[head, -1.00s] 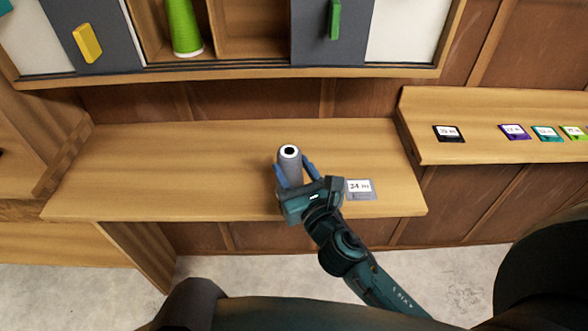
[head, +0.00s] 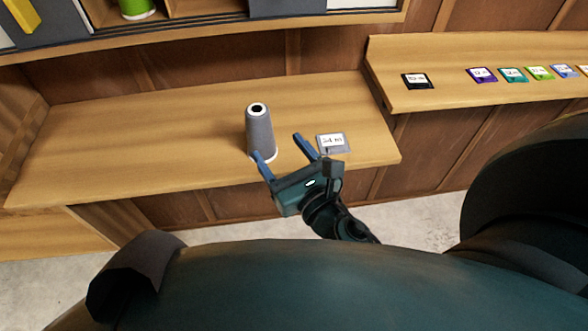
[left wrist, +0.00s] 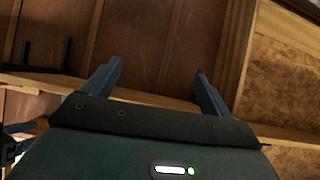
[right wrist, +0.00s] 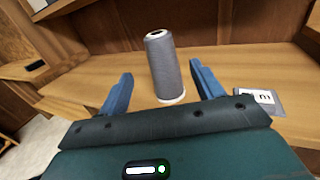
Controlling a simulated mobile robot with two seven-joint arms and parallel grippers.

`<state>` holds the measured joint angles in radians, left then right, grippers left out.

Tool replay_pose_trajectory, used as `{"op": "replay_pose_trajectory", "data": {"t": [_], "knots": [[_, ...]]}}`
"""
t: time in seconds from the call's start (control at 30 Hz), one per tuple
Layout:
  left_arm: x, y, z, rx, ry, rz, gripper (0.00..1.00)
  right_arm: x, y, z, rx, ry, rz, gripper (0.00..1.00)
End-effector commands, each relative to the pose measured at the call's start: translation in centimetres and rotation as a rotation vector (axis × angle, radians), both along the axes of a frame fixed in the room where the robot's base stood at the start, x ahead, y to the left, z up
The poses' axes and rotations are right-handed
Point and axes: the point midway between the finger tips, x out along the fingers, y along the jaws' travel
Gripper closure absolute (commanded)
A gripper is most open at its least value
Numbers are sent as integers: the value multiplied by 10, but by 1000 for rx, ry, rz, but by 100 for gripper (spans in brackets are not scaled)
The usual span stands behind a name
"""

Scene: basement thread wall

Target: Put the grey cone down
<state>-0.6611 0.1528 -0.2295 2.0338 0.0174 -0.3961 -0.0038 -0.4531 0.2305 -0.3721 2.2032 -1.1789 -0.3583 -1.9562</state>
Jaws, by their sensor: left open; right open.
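The grey cone (head: 260,132) stands upright on the wooden shelf, with a white rim at its base. It also shows upright in the right wrist view (right wrist: 164,66), beyond the fingertips and between their lines. My right gripper (head: 279,146) is open and empty, in front of the cone and apart from it in the right wrist view. My left gripper (left wrist: 158,80) shows only in its own wrist view. It is open and empty, facing brown wood panels.
A grey card with a white label (head: 332,142) lies on the shelf (head: 120,135) right of the cone. A side ledge (head: 440,66) holds several coloured cards. The left part of the shelf is clear. A cabinet with a green cone (head: 137,8) is above.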

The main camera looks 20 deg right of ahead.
Motion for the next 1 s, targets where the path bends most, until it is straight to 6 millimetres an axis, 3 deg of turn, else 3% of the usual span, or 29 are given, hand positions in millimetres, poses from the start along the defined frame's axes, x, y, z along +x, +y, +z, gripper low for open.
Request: {"op": "replay_pose_trajectory", "data": {"t": [0.1, 0.3, 1.0], "knots": [[2, -6, -2, -12, -21, -12, 16, -22, -2, -5, 2, 3, 0, 34], [3, -10, 0, -16, -42, -30, 16, -42, -5, -2, 0, 0, 0, 34], [1, -10, 3, -18, -44, -32, 16, -45, -5, -4, 51, 18, -2, 34]]}}
